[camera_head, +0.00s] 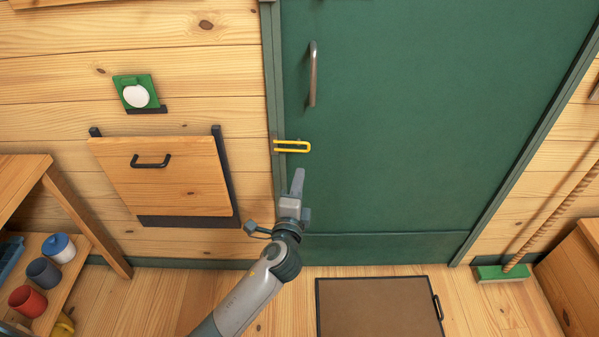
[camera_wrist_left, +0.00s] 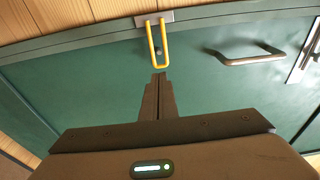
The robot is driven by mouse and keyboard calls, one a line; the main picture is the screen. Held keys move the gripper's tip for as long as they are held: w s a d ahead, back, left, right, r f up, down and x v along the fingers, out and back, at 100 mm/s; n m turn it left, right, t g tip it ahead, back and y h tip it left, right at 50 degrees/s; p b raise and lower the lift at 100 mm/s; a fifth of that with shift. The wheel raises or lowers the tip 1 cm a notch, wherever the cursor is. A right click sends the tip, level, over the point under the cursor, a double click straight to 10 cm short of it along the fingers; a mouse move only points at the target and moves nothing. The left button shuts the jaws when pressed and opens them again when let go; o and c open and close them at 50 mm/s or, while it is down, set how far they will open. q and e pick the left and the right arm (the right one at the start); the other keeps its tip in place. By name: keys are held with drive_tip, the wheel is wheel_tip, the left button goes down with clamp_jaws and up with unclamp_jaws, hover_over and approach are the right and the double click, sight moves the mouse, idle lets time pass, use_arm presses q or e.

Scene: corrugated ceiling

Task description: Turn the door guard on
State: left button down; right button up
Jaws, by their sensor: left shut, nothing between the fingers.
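The door guard (camera_head: 292,146) is a yellow U-shaped bar at the left edge of the green door (camera_head: 430,120), below the door's handle. In the left wrist view the yellow guard (camera_wrist_left: 151,45) hangs from a grey plate on the frame and lies over the door, around a small grey knob (camera_wrist_left: 159,51). My left gripper (camera_head: 298,172) is shut and empty, just below the guard in the head view. In the left wrist view its fingertips (camera_wrist_left: 159,75) are close to the guard's looped end, with a small gap showing. My right gripper is not in view.
A metal door handle (camera_head: 313,74) is above the guard. A wooden flap (camera_head: 165,175) and a green plate with a white disc (camera_head: 136,94) are on the wall at left. A shelf with cups (camera_head: 45,272) stands at lower left. A brown mat (camera_head: 378,308) lies on the floor.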

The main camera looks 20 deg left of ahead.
use_arm(q)
drive_tip(key=s, duration=0.2)
drive_tip(key=s+d, duration=0.1)
drive_tip(key=s, duration=0.2)
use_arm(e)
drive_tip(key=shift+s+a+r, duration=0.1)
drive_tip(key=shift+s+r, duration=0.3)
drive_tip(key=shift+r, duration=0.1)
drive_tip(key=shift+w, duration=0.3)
